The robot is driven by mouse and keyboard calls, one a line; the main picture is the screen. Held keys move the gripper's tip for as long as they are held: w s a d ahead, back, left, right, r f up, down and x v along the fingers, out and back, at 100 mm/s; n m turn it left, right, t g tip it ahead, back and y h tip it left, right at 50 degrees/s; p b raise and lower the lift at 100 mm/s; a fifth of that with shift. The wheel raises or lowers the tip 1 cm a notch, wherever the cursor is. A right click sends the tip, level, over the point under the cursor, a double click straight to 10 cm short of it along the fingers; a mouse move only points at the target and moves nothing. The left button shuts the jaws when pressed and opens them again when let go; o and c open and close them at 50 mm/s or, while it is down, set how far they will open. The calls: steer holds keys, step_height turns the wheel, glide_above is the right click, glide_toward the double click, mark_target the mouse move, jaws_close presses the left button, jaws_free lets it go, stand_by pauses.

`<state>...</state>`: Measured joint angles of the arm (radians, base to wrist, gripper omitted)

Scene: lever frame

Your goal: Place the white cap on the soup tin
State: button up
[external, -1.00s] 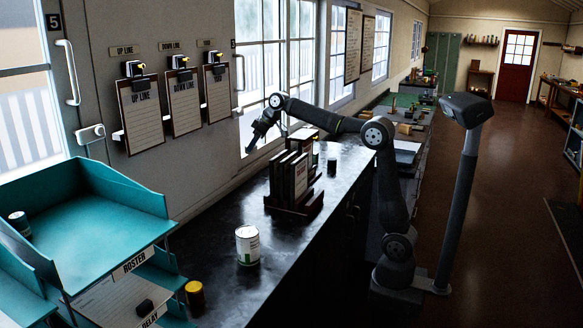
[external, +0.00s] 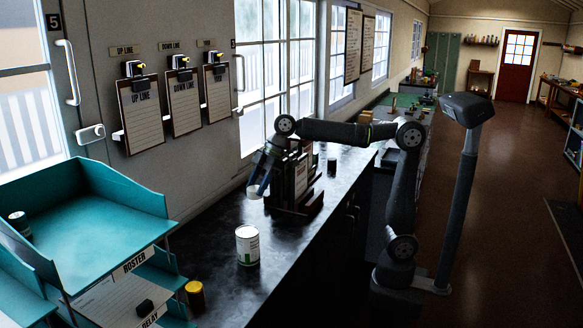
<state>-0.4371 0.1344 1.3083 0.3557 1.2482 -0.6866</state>
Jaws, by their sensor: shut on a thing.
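The soup tin (external: 247,246) is a white can with a green band, upright on the dark counter. My gripper (external: 257,186) points down beside the book rack, and it is shut on the white cap (external: 254,192). The cap is above the counter, higher in the picture than the tin and a little to its right, apart from it. The gripper's far side and the exact grip on the cap are too small to make out.
A dark rack of upright books (external: 292,185) stands close to the right of my gripper. A yellow-lidded jar (external: 195,297) and teal trays (external: 95,200) are at the left. A small dark tin (external: 332,166) stands behind the rack. The counter (external: 215,240) around the soup tin is clear.

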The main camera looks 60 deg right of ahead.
steer(key=a+f, duration=0.1)
steer(key=a, duration=0.1)
steer(key=a+f, duration=0.2)
steer(key=s+a+f, duration=0.1)
steer(key=a, duration=0.2)
steer(key=shift+a+f, duration=0.1)
steer(key=shift+f, duration=2.1)
steer(key=shift+f, duration=0.2)
steer(key=o, duration=0.9)
steer(key=shift+w, duration=0.1)
steer(key=shift+o, duration=0.2)
steer(key=shift+r, duration=0.1)
steer(key=shift+r, duration=0.25)
steer(key=v, duration=1.1)
steer(key=shift+d+r, duration=0.2)
steer(key=shift+r, duration=0.05)
